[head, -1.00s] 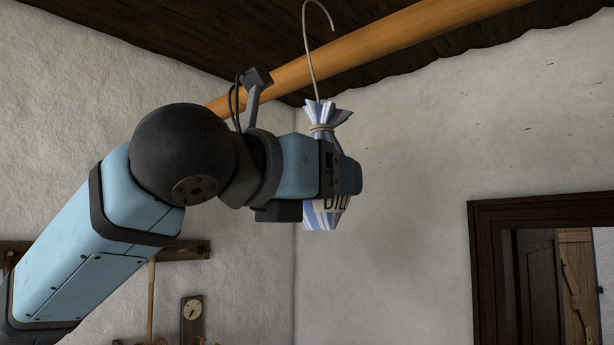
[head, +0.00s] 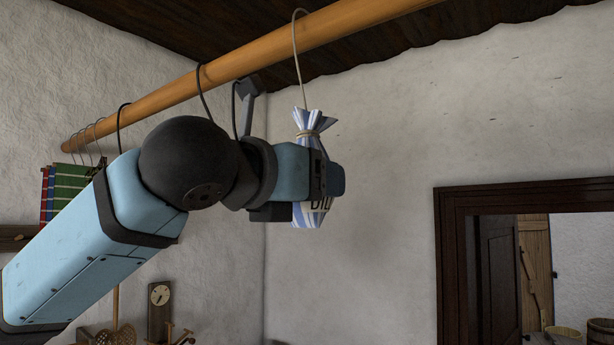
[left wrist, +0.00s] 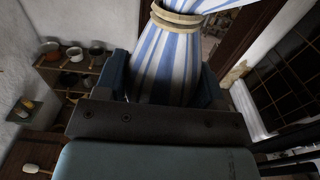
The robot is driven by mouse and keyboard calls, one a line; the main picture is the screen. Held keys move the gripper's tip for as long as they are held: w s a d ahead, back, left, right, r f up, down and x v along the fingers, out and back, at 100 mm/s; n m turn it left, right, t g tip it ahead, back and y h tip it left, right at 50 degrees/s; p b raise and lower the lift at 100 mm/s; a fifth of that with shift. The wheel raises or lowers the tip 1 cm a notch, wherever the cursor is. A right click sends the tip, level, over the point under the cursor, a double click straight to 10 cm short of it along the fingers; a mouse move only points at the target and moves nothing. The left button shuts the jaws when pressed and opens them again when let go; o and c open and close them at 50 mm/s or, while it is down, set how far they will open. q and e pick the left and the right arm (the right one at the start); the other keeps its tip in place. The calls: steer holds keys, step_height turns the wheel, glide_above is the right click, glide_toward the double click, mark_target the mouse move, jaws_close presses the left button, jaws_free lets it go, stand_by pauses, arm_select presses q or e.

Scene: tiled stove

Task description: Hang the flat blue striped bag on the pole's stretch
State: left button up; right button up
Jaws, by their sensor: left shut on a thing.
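The flat blue striped bag (head: 308,124) has blue and white stripes, a tied neck and dark lettering partly hidden by my gripper. My left gripper (head: 326,180) is shut on its body. In the left wrist view the bag (left wrist: 168,60) stands between the fingers, its tied neck at the top. A thin wire hook rises from the neck to the wooden pole (head: 250,58). The hook's top shows at the pole's near side and upper edge; whether it bears on the pole I cannot tell. My right gripper is not in view.
Several hooks hang on the pole farther left, with striped red, green and blue cloth items (head: 66,190) below. A wall clock (head: 159,310) hangs low. A dark door frame (head: 450,260) is at right. The pole right of the bag looks clear.

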arm_select(q)
steer(key=shift+f, duration=0.1)
steer(key=o, duration=0.9)
